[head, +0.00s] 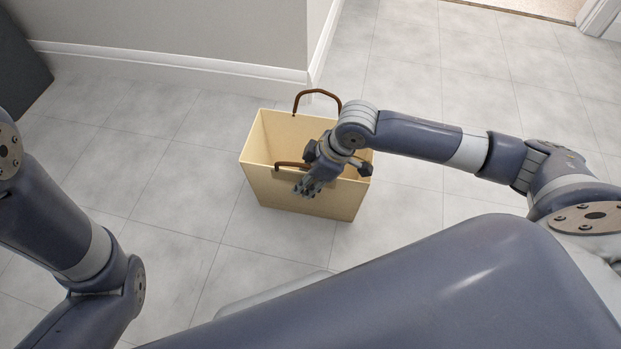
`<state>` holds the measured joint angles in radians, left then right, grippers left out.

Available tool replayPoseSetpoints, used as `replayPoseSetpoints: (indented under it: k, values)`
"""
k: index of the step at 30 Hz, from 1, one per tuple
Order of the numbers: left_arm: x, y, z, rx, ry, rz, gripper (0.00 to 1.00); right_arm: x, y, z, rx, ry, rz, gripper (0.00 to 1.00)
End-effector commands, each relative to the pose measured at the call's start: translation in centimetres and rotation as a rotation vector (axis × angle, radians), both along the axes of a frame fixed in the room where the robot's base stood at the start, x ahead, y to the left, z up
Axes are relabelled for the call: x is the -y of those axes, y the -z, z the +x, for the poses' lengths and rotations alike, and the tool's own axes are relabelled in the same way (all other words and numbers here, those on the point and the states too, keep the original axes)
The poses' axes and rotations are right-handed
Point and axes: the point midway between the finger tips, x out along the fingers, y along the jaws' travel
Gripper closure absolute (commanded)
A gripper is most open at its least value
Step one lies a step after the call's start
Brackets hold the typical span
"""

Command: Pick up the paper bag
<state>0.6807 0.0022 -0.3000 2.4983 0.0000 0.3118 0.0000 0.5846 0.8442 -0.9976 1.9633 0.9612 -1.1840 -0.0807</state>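The paper bag (298,193) is pale yellow, open at the top, and stands upright on the floor in the middle of the head view. It has two brown handles. The far handle (318,91) stands up above the rim. The near handle (291,164) shows only in part beside my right gripper (311,187). This gripper is at the near rim of the bag, over its front side. Its fingers overlap the rim and handle in the picture, and I cannot tell whether they grip anything. My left gripper is out of view; only the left arm shows.
The grey tiled floor (150,175) is clear around the bag. A wall corner with a white baseboard (170,61) stands behind the bag. A dark object (20,65) is at the upper left. A doorway with white trim (598,17) is at the upper right.

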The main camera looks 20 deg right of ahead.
Motion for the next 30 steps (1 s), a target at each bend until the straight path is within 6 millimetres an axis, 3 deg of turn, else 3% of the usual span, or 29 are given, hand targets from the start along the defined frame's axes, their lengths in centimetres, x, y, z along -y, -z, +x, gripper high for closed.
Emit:
replayPoseSetpoints:
  k: [1,3,14,18,19,30]
  values:
    - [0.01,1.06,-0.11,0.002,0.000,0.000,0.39,-0.26,1.20,0.15,0.001,-0.001,0.001,0.71]
    - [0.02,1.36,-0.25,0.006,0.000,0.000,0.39,-0.46,1.63,0.31,0.001,-0.001,0.001,0.71]
    - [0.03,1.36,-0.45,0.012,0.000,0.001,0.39,-0.65,1.84,0.44,0.001,-0.001,-0.001,0.71]
    - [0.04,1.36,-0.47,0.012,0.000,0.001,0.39,-0.64,1.84,0.43,0.001,-0.001,-0.001,0.98]
    - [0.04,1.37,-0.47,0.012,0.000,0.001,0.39,-0.64,1.84,0.43,0.001,-0.001,-0.001,1.00]
    - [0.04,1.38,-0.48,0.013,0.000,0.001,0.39,-0.72,1.94,0.29,-0.004,0.001,0.001,1.00]
